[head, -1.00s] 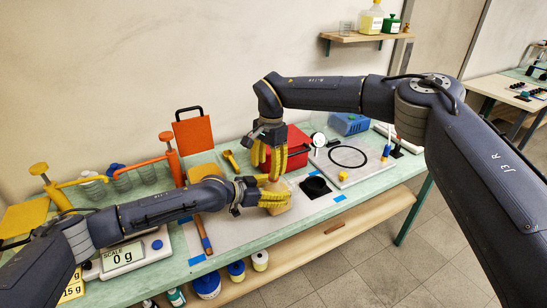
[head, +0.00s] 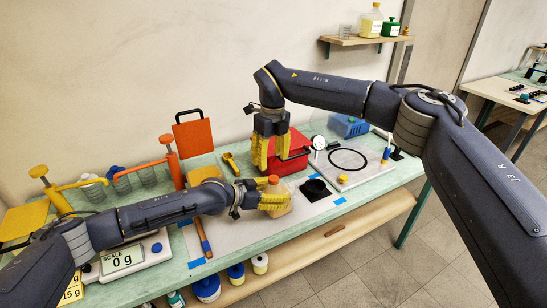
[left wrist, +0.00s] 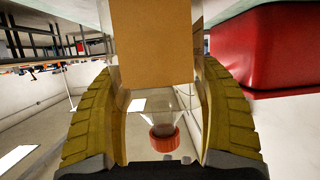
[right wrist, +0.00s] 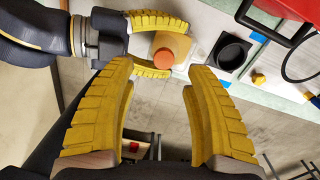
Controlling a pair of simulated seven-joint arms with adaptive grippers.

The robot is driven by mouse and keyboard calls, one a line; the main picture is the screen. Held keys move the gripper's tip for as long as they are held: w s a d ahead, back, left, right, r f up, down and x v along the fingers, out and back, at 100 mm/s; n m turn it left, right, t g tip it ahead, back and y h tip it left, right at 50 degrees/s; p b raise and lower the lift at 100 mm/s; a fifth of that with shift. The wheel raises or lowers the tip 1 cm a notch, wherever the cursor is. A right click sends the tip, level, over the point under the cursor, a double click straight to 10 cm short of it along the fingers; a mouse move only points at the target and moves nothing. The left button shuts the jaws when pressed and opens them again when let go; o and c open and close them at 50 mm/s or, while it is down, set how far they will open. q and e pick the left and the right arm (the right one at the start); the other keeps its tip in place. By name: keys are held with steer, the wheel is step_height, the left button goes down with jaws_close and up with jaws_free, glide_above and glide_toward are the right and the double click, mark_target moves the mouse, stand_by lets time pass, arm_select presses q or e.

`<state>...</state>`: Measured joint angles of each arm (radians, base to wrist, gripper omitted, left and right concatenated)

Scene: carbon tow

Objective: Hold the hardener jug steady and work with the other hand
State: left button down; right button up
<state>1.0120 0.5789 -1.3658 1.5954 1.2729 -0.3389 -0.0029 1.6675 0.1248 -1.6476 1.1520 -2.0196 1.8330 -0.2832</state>
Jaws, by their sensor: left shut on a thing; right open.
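The hardener jug (head: 281,205) is a small pale, see-through jug with a tan label and an orange cap (head: 273,180). It stands on the grey mat. My left gripper (head: 275,201) is shut around its body from the left. In the left wrist view the label (left wrist: 152,45) sits between the two yellow fingers, with the cap (left wrist: 163,138) below. My right gripper (head: 271,156) is open and empty, pointing down above the cap and apart from it. In the right wrist view the cap (right wrist: 164,58) shows beyond its spread fingertips.
A black open cup (head: 315,188) stands just right of the jug. A red box (head: 292,160) is behind it. A plate with a black ring (head: 347,159) lies further right. A wooden-handled tool (head: 203,238) and the scale (head: 125,262) are to the left. The bench's front edge is close.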

mark_target(273, 178)
steer(key=m, duration=0.3)
steer(key=shift+d+r, duration=0.15)
steer(key=shift+d, duration=0.05)
steer(key=m, duration=0.3)
steer(key=shift+s+d+m, duration=0.1)
steer(key=shift+d+m, duration=0.15)
steer(key=shift+m, duration=0.15)
steer(key=shift+f, duration=4.05)
jaws_close()
steer(key=shift+n, duration=0.6)
